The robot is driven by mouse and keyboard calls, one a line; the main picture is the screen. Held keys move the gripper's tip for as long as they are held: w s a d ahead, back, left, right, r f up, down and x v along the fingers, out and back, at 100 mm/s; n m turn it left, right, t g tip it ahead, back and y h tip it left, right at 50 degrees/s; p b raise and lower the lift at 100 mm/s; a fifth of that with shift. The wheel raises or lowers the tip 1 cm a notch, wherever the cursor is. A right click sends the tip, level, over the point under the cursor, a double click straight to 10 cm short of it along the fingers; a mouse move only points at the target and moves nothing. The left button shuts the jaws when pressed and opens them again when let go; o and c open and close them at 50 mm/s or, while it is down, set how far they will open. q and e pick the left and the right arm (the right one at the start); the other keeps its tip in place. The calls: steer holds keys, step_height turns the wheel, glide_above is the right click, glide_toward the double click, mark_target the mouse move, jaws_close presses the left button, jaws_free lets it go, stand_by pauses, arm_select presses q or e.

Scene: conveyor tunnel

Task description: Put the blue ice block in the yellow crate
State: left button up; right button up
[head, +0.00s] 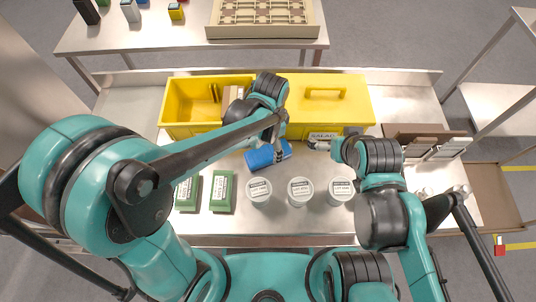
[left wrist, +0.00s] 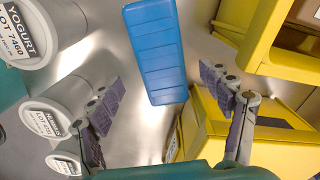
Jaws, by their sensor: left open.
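The blue ice block (head: 268,155) lies on the steel table just in front of the yellow crate (head: 190,132). In the left wrist view the open fingers (left wrist: 162,78) stand on either side of the block (left wrist: 158,50), with gaps visible. My right gripper (head: 320,144) is near a SALAD label; its fingers are too small to read.
Several white tubs (head: 300,190) stand in a row close in front of the block. Two green packs (head: 222,190) lie to their left. A brown rack (head: 425,145) is at the right. A second table (head: 130,42) stands behind, with a divided tray (head: 262,32).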

mark_target(268, 152)
arm_select(q)
steer(key=f+b, duration=0.1)
steer(key=f, duration=0.1)
steer(key=f+b, duration=0.1)
steer(key=f, duration=0.1)
steer(key=shift+a+f, duration=0.1)
steer(key=shift+a, duration=0.3)
steer(key=shift+f, duration=0.35)
steer(key=shift+r, duration=0.1)
steer(key=shift+c, duration=1.2)
steer(key=c, duration=1.4)
